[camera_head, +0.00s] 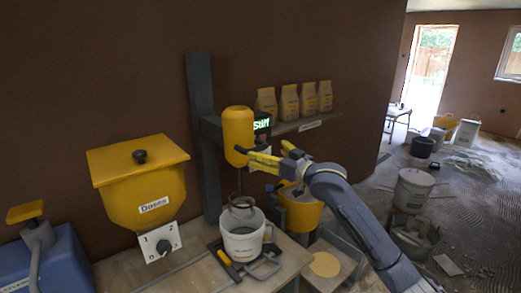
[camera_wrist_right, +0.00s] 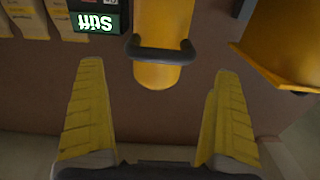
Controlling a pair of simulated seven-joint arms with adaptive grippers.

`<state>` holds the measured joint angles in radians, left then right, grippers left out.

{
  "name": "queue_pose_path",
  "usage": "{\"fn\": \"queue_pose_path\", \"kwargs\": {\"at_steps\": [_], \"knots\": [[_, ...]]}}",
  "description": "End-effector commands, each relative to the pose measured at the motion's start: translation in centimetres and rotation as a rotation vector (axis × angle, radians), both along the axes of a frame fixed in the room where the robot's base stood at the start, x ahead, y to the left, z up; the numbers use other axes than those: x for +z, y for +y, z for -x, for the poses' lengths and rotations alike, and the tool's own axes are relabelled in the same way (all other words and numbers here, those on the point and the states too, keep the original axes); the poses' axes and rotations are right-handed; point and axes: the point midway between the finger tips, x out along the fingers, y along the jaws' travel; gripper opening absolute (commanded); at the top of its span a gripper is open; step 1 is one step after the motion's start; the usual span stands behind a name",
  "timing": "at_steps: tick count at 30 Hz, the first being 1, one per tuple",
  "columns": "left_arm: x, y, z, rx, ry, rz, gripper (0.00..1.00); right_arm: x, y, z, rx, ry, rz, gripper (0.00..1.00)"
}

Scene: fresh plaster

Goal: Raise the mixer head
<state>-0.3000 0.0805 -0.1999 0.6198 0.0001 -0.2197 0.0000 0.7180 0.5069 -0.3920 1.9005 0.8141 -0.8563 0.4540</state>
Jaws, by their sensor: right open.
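The mixer head (camera_head: 238,132) is a yellow rounded cylinder on a dark upright column (camera_head: 203,130); its shaft reaches down toward the white bucket (camera_head: 242,238) below. In the right wrist view, the picture is upside down and the mixer head (camera_wrist_right: 158,76) shows a dark bar handle (camera_wrist_right: 160,50) across it. My right gripper (camera_head: 266,150) is beside the lower part of the head, to its right. Its yellow fingers are spread wide in the wrist view (camera_wrist_right: 158,68), with the handle beyond the tips and nothing between them. My left gripper is not in view.
A lit green display (camera_head: 262,124) sits just right of the head. A shelf (camera_head: 300,125) with several bags is behind. A yellow dosing hopper (camera_head: 142,185) stands left, also seen in the wrist view (camera_wrist_right: 285,45). A yellow bucket (camera_head: 302,212) is below my right arm.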

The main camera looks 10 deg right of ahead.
Motion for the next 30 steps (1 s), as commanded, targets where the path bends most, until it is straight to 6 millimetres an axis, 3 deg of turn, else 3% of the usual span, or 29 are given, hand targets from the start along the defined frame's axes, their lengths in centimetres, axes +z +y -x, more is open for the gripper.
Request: {"fn": "queue_pose_path", "kwargs": {"at_steps": [6,12,30], "knots": [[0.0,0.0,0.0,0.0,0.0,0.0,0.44,0.0,-1.6,3.2,0.001,-0.002,0.001,1.0],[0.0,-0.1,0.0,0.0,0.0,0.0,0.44,0.1,-2.6,4.9,0.0,-0.002,-0.001,1.0],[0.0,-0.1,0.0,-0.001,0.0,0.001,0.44,0.1,-2.9,5.7,0.001,-0.002,-0.002,1.0]]}}
